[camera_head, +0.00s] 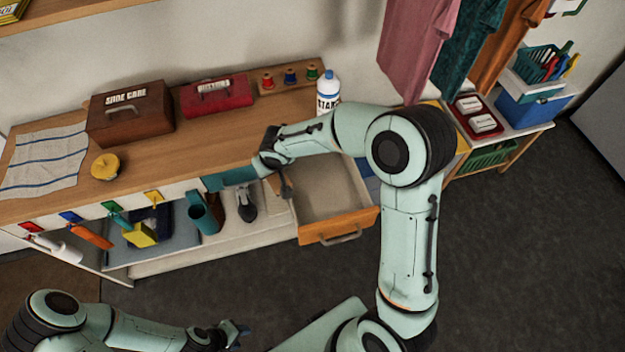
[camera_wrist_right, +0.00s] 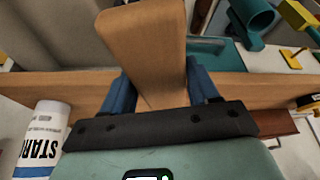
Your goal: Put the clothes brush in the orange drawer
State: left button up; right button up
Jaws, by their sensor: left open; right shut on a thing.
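The clothes brush shows in the right wrist view as a broad wooden piece (camera_wrist_right: 145,42) between the two blue fingers of my right gripper (camera_wrist_right: 158,85), which is shut on it. In the head view, my right gripper (camera_head: 277,175) is at the front edge of the wooden counter, left of and above the orange drawer (camera_head: 338,227). Only a small brown part of the brush shows there, and its bristles cannot be made out. The orange drawer is pulled out, with a pale, empty-looking interior partly behind my right arm. My left gripper (camera_head: 236,334) is open and empty, low over the floor.
A teal cup-like holder (camera_head: 203,213) hangs left of the drawer. Floor in front is clear.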

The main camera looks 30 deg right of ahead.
aim_at(322, 189)
jog(key=i+j, duration=0.1)
jog(key=j, duration=0.25)
jog(key=i+j, duration=0.1)
jog(key=j, duration=0.25)
jog(key=i+j+z, duration=0.1)
jog(key=j+z, duration=0.25)
jog(key=j, duration=0.2)
jog(key=i+l+z, duration=0.15)
jog(key=z, duration=0.3)
jog(key=i+z, duration=0.35)
jog(key=z, duration=0.15)
